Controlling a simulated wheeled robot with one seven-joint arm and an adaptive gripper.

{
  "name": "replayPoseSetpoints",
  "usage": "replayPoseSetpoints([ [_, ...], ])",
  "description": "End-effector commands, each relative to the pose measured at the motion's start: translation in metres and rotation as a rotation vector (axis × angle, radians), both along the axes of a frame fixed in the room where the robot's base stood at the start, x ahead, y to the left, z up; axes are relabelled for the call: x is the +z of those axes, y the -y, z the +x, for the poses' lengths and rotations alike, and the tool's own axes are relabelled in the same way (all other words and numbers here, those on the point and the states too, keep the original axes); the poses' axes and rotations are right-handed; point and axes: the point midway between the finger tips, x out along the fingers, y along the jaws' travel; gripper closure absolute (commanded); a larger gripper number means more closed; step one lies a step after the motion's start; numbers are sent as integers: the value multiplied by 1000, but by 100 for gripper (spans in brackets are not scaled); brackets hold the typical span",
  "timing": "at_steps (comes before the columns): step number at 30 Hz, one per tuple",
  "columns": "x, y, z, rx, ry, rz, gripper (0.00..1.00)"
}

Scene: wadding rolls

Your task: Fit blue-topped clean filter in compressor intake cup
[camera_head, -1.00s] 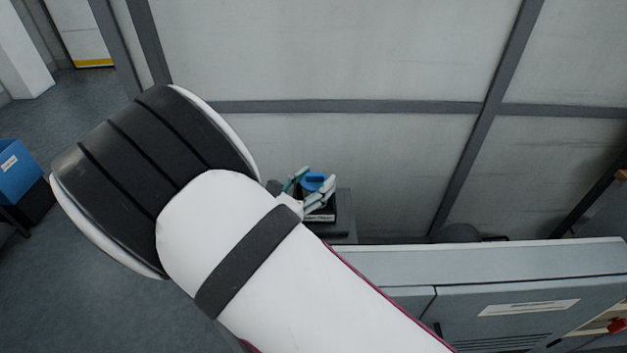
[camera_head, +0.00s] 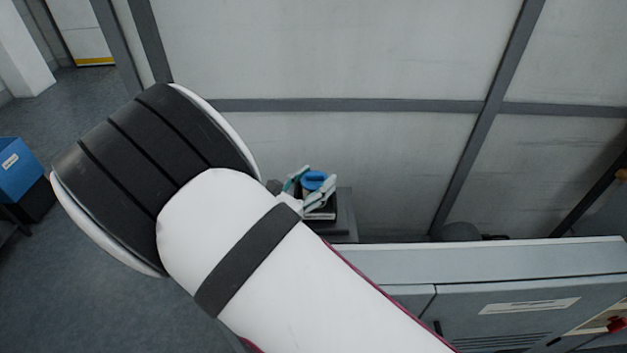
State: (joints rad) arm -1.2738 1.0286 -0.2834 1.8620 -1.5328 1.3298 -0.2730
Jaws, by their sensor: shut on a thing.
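A filter with a blue top (camera_head: 314,181) shows small near the middle of the head view. My gripper (camera_head: 312,188) is around it, with a finger on each side, and is shut on it. A dark, box-like holder with a pale label (camera_head: 321,213) is right below the filter. I cannot tell whether the filter sits in it or is held just above it. My own large white and black arm hides the near side of the gripper and much of the area below. I cannot make out the intake cup clearly.
A grey stand (camera_head: 345,215) is under and right of the holder. A long grey cabinet (camera_head: 520,268) with a label fills the lower right. A panelled wall (camera_head: 330,60) stands behind. A blue bin (camera_head: 22,168) is at far left.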

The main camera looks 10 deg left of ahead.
Motion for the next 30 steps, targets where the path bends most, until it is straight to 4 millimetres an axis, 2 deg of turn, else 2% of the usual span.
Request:
replayPoseSetpoints([
  [30,-8,0,0,0,0,0,79],
])
